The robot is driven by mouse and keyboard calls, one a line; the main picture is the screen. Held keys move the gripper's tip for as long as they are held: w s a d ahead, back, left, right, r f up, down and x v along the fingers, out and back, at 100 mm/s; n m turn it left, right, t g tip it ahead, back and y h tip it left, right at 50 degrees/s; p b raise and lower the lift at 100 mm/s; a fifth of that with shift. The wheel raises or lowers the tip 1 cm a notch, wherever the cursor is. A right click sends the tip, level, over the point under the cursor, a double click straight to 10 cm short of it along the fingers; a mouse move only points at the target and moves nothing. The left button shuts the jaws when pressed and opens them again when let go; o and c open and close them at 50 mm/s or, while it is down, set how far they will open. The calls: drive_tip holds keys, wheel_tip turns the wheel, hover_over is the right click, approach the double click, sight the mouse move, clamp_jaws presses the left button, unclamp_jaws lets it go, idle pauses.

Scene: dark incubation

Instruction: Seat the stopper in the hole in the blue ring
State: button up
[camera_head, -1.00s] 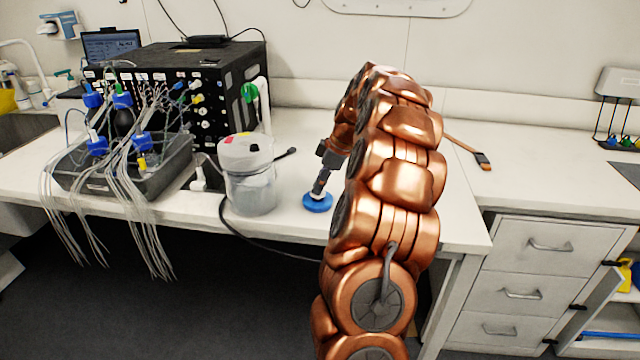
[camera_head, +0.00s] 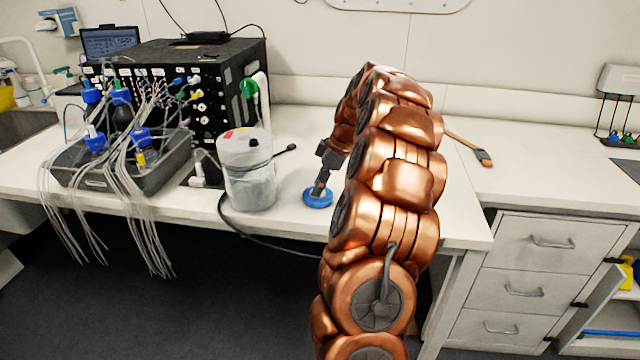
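The blue ring (camera_head: 318,199) lies flat on the white bench near its front edge, right of the clear tub. My gripper (camera_head: 319,189) points down at the ring from above, with its dark fingertips at the ring's middle. The fingers look close together, but I see them side-on and small, so the gap between them is not clear.
The clear tub (camera_head: 248,175), with a dark cable around it, stands close left of the ring. Further left are a grey tray (camera_head: 100,180) of blue-capped bottles with tubes and a black instrument box (camera_head: 215,70). A brush (camera_head: 483,158) lies right of my arm.

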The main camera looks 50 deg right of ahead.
drive_tip(key=shift+r, duration=0.15)
drive_tip(key=v, duration=1.1)
drive_tip(key=shift+s+r, duration=0.2)
drive_tip(key=shift+r, duration=0.1)
drive_tip(key=shift+d, duration=0.1)
